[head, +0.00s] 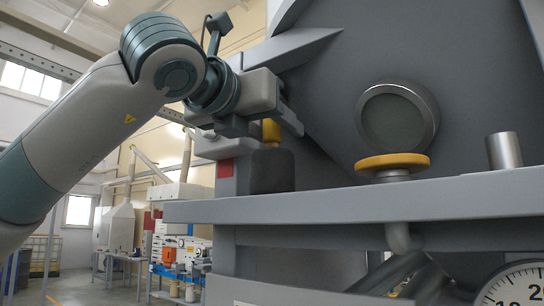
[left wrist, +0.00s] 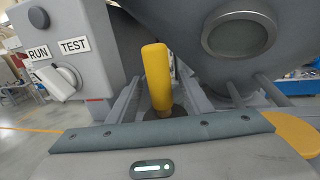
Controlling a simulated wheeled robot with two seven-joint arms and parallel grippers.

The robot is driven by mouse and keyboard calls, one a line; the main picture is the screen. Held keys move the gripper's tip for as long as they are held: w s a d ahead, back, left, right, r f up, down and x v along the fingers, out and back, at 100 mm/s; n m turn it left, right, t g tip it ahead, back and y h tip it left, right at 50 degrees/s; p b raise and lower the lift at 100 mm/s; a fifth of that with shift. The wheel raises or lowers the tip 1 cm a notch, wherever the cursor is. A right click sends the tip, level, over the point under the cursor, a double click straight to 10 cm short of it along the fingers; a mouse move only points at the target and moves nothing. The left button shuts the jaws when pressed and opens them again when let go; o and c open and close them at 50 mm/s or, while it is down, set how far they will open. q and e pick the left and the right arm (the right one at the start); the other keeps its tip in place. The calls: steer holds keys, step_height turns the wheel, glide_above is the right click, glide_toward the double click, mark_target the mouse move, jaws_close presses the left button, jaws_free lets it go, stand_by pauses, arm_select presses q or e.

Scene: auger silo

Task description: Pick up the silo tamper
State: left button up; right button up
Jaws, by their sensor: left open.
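The silo tamper stands upright on the grey machine ledge, with a yellow handle (head: 271,131) on top of a dark block (head: 272,171). In the left wrist view the yellow handle (left wrist: 157,78) rises in the middle, between the two grey fingers. My left gripper (head: 268,124) is open at the height of the handle, with its fingers on either side of it. I cannot tell whether a finger touches it. The tamper's lower part is mostly hidden in the left wrist view. My right gripper is not in view.
A grey ledge (head: 350,203) runs across the front. A yellow round knob (head: 392,161), a metal post (head: 504,150) and a round window (head: 397,117) are to the right. A RUN/TEST switch box (left wrist: 68,60) stands close by on the left in the wrist view.

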arm_select(q)
steer(key=shift+r+p+x, duration=0.2)
steer(key=shift+p+x, duration=0.4)
steer(key=shift+x, duration=0.5)
steer(key=shift+w+d+f, duration=0.2)
steer(key=shift+w+d, duration=0.05)
steer(key=shift+w, duration=0.15)
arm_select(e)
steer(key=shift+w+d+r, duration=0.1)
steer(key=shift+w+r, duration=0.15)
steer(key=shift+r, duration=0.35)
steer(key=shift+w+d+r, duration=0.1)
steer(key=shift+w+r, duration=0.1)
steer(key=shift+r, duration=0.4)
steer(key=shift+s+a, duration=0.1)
arm_select(q)
steer(key=shift+c, duration=0.9)
jaws_close()
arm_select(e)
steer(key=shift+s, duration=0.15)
